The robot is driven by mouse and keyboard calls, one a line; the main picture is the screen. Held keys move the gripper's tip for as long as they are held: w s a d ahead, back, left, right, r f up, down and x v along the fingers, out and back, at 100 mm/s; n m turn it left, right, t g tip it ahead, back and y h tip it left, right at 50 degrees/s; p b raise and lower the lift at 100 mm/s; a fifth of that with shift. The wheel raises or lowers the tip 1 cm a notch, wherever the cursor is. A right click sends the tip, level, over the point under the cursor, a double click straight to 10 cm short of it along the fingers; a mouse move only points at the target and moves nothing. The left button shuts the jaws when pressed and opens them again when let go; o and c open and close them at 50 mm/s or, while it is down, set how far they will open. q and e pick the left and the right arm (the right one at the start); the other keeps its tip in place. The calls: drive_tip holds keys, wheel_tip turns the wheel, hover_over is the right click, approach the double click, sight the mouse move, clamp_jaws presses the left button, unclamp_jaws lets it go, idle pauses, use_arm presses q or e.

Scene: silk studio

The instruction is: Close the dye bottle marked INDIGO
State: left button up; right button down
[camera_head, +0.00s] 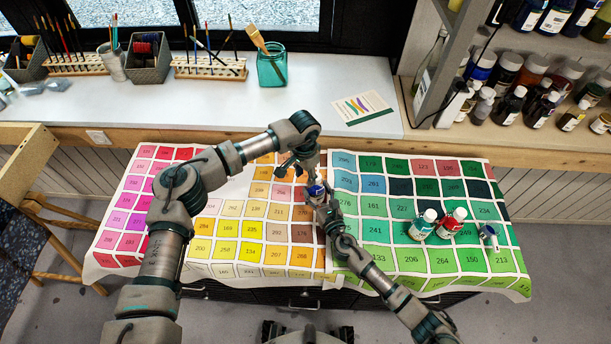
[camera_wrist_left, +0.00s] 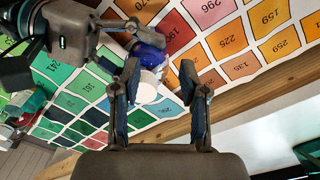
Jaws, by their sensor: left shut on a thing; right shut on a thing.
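A blue dye bottle (camera_head: 316,190) is over the middle of the colour chart, between my two grippers; I cannot read its label. In the left wrist view the blue bottle (camera_wrist_left: 150,56) has a white cap (camera_wrist_left: 147,88) at its end facing my left gripper. My right gripper (camera_head: 322,200), also in the left wrist view (camera_wrist_left: 132,28), is shut on the bottle's body. My left gripper (camera_head: 310,168) is at the white cap and shut on it. Its two fingers (camera_wrist_left: 163,78) show on either side of the cap. Whether cap and bottle touch is unclear.
Brushes, a glass jar (camera_head: 272,68) and a card (camera_head: 362,107) are on the back counter.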

use_arm(q)
drive_tip(key=shift+d, duration=0.75)
drive_tip(key=shift+c, duration=0.8)
use_arm(e)
drive_tip(key=shift+s+d+f, duration=0.15)
drive_tip(key=shift+s+d, duration=0.1)
drive_tip(key=shift+d, duration=0.25)
use_arm(q)
drive_tip(key=o, duration=0.5)
drive_tip(key=shift+d, duration=0.1)
drive_tip(key=shift+c, duration=0.2)
drive_tip(key=shift+o, duration=1.3)
use_arm(e)
drive_tip(key=shift+a, duration=0.1)
use_arm(q)
drive_tip(key=shift+a, duration=0.65)
use_arm(e)
drive_tip(key=shift+a, duration=0.5)
drive_tip(key=shift+w+d, duration=0.1)
drive_tip(key=shift+d, duration=0.3)
drive_tip(key=shift+a, duration=0.1)
use_arm(q)
wheel_tip(320, 180, up, 12)
drive_tip(key=shift+a, duration=0.15)
drive_tip(key=shift+w+f, duration=0.1)
use_arm(e)
drive_tip(key=shift+c, duration=0.8)
unclamp_jaws()
